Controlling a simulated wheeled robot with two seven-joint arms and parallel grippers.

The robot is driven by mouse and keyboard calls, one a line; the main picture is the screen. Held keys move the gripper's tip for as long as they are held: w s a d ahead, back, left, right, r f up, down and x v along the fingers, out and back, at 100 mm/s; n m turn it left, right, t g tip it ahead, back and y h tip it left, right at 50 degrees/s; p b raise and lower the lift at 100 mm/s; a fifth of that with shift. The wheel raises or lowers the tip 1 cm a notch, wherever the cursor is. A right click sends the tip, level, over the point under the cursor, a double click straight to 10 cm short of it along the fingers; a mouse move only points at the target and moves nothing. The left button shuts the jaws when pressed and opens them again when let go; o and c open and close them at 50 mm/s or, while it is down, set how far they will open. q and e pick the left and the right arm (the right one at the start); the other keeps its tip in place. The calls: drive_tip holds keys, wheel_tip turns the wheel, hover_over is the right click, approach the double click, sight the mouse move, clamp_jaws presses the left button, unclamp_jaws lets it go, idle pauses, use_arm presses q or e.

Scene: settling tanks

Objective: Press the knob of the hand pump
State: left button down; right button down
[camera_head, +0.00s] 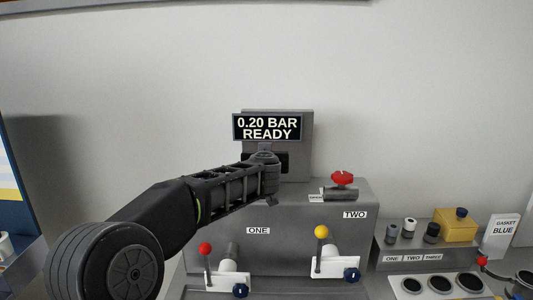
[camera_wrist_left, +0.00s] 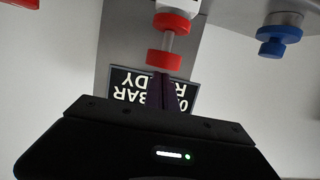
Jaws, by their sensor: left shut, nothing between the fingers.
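A red round knob (camera_wrist_left: 165,58) on a pale rod shows in the left wrist view, with a red collar (camera_wrist_left: 171,21) and a white body above it. It looks like the hand pump's knob; in the head view my arm hides it. My left gripper (camera_wrist_left: 163,88) is shut and empty, its dark fingertips close to the knob's lower edge in that picture. I cannot tell whether they touch. In the head view my left gripper (camera_head: 266,162) is in front of the display (camera_head: 267,128), which reads "0.20 BAR READY". My right gripper is out of view.
A blue knob (camera_wrist_left: 272,40) hangs beside the red one in the wrist view. Below are a red-tipped lever (camera_head: 206,262) and a yellow-tipped lever (camera_head: 320,245). A yellow box (camera_head: 456,226) stands at right.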

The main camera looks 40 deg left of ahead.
use_arm(q)
drive_tip(key=r+v, duration=0.1)
drive_tip(key=v, duration=0.9)
drive_tip(key=shift+b, duration=0.4)
drive_tip(key=shift+f, duration=0.1)
